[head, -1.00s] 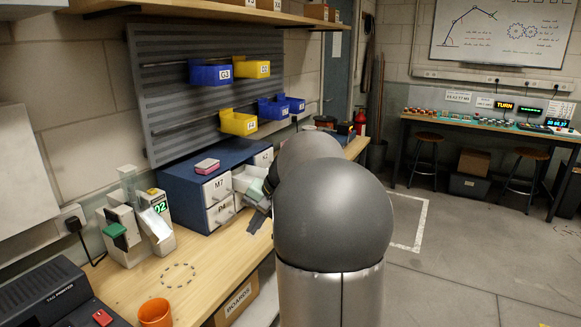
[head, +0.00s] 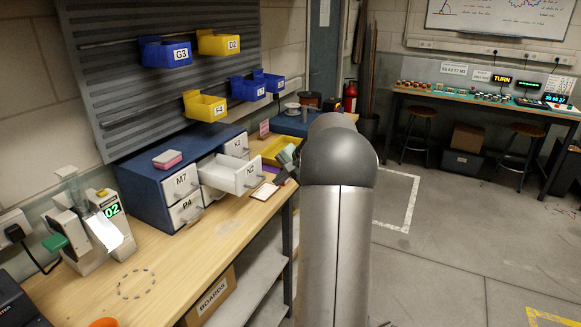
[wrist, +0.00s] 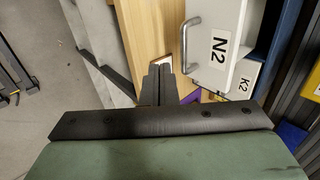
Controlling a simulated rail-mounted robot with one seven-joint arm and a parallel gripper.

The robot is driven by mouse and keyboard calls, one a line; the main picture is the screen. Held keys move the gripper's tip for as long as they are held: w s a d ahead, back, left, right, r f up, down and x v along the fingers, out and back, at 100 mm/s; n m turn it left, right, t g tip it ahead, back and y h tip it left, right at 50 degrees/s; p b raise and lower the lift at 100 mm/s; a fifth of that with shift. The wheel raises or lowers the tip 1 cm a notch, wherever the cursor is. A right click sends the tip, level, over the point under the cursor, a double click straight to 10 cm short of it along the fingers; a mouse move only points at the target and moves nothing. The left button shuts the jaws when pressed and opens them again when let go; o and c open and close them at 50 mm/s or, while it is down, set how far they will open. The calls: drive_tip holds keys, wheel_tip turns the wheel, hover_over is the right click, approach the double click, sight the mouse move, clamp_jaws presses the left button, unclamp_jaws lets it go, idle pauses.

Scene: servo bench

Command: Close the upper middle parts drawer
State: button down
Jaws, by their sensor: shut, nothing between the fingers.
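The upper middle parts drawer, white and labelled N2 (head: 250,175), is pulled well out of the blue cabinet (head: 140,192) in the head view. Its front also shows in the wrist view (wrist: 224,42), with a metal bar handle (wrist: 184,45) on it. My gripper (head: 276,181) is just right of and in front of the drawer front. In the wrist view its dark fingertips (wrist: 158,72) are together and empty, left of the handle with a visible gap. How far apart they are in depth is unclear.
Drawers M7 (head: 181,181), P4 (head: 186,209) and K2 (head: 237,146) are shut. A pink-topped block (head: 167,159) lies on the cabinet. A yellow bin (head: 272,146) stands behind the drawer.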

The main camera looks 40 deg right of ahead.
drive_tip(key=w, duration=0.1)
drive_tip(key=w+a+f+p, duration=0.1)
drive_tip(key=w, duration=0.2)
drive_tip(key=shift+w+a+f, duration=0.1)
drive_tip(key=shift+a+f, duration=0.1)
drive_tip(key=shift+f, duration=0.05)
